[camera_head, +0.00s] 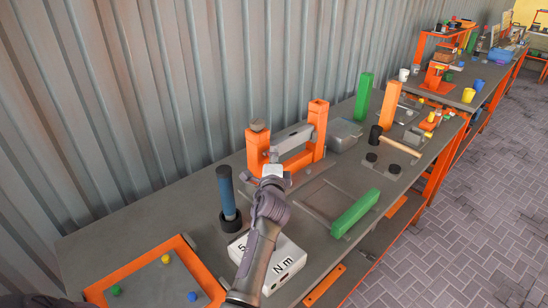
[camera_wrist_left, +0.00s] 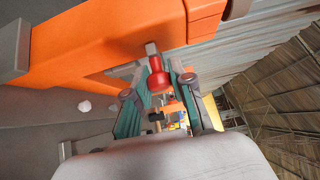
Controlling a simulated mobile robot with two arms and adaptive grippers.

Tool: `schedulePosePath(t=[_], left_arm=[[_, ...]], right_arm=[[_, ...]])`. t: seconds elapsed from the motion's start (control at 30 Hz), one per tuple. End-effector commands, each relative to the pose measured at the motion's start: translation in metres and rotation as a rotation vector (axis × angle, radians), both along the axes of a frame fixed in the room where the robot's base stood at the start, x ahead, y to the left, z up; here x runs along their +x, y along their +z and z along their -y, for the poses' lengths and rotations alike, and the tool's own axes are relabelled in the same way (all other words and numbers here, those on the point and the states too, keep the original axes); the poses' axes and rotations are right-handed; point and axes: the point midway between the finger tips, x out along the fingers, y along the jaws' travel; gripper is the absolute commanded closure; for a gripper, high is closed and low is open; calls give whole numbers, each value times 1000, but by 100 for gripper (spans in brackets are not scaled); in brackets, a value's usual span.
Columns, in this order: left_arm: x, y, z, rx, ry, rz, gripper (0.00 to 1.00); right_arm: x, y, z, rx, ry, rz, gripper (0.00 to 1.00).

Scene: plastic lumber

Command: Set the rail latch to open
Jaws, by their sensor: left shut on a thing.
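The orange rail frame (camera_head: 256,150) stands on the bench against the wall, with a grey bar (camera_head: 292,136) between its two posts. In the left wrist view its orange body (camera_wrist_left: 110,45) fills the upper left. A red knob (camera_wrist_left: 155,78) on a short metal stem comes out of it; I take this for the latch. My left gripper (camera_head: 273,172) is at the front of the near post. In the wrist view its two fingers (camera_wrist_left: 158,90) are on either side of the red knob, shut on it. In the head view my gripper hides the knob. My right gripper is not in view.
A blue-handled tool (camera_head: 227,192) stands in a black holder to the left. A white box (camera_head: 285,262) marked "N m" lies beneath my left arm. An orange-rimmed tray (camera_head: 140,269) is at front left. A green block (camera_head: 355,213) lies to the right.

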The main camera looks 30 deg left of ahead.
Motion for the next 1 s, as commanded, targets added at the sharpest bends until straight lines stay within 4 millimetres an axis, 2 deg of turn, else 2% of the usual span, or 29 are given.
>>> schedulePosePath(t=[0.13,0.3,0.4,0.67,0.7,0.83,1.0], left_arm=[[-4,1,-3,1,2,-2,100],[-26,2,-10,1,3,-5,100],[-32,1,-12,0,3,-4,100],[-33,-2,-13,0,4,-4,100],[-33,-2,-13,0,4,-4,74],[-33,-2,-13,0,4,-4,53],[-33,-1,-12,0,2,-1,52]], right_arm=[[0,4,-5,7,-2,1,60],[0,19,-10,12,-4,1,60],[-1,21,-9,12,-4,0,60],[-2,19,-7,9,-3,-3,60],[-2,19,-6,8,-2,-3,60],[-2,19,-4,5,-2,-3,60],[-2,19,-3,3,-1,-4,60]])
